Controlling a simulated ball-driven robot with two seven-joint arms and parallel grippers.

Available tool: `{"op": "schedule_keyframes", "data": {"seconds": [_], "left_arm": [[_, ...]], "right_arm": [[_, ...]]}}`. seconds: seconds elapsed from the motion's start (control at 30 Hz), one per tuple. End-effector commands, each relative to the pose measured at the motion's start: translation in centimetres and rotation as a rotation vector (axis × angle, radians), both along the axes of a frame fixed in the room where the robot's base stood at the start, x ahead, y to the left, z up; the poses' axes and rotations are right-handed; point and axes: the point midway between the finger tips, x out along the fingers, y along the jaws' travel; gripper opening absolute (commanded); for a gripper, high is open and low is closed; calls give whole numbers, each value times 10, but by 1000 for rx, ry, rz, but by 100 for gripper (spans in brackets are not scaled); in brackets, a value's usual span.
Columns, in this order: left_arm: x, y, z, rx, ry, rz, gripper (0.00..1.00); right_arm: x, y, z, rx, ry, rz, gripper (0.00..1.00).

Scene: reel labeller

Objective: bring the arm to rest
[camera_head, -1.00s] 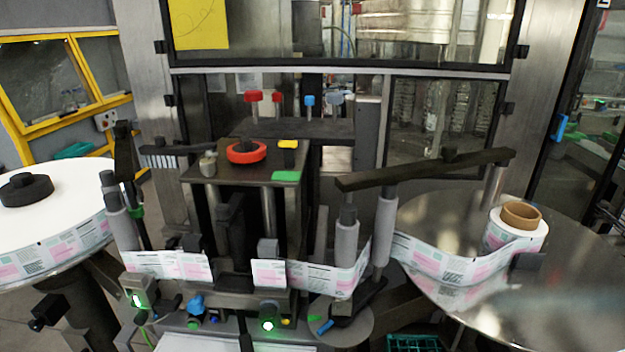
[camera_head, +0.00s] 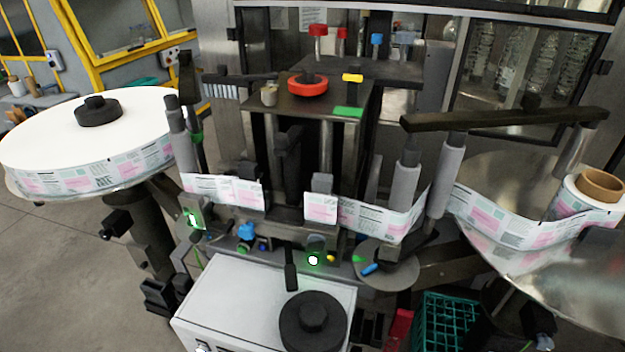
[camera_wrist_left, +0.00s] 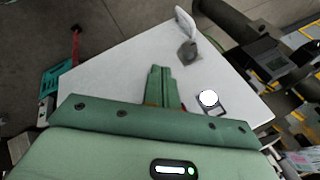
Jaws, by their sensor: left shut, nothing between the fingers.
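My left gripper (camera_wrist_left: 163,88) shows only in the left wrist view, where its green fingers are together and empty. It points over a white surface (camera_wrist_left: 110,85); the gap between them is hard to judge. A small grey object (camera_wrist_left: 188,52) and a round white disc (camera_wrist_left: 208,98) are on or over that surface beyond and beside the fingertips. Neither arm shows in the head view, and my right gripper is in no view.
The labeller has a white reel (camera_head: 50,135) at left and a steel plate (camera_head: 590,285) with a cardboard core (camera_head: 600,184) at right. A label web (camera_head: 375,217) runs between. A white box (camera_head: 240,300) with a black knob (camera_head: 312,318) and a green crate (camera_head: 445,318) stand in front.

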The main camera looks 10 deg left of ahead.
Motion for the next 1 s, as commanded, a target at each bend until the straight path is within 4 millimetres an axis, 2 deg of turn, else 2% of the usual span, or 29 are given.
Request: {"op": "schedule_keyframes", "data": {"seconds": [0.03,0.13,0.2,0.3,0.4,0.5,0.6,0.7,1.0], "left_arm": [[-10,-4,-39,-29,37,6,0],[-40,-13,-117,-104,108,33,0],[-72,-17,-173,-157,165,67,0],[-125,-20,-236,-222,235,129,0],[-173,-18,-275,-261,286,193,0],[-209,-15,-296,-283,320,242,0],[-229,-12,-304,-294,335,272,0],[-236,-11,-306,-297,340,283,0],[-237,-11,-306,-297,340,283,0]], "right_arm": [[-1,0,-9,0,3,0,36],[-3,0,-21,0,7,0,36],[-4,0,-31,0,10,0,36],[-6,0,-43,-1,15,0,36],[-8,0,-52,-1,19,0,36],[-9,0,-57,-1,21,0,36],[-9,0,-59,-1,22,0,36],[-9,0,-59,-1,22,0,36],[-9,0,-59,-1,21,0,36]]}}
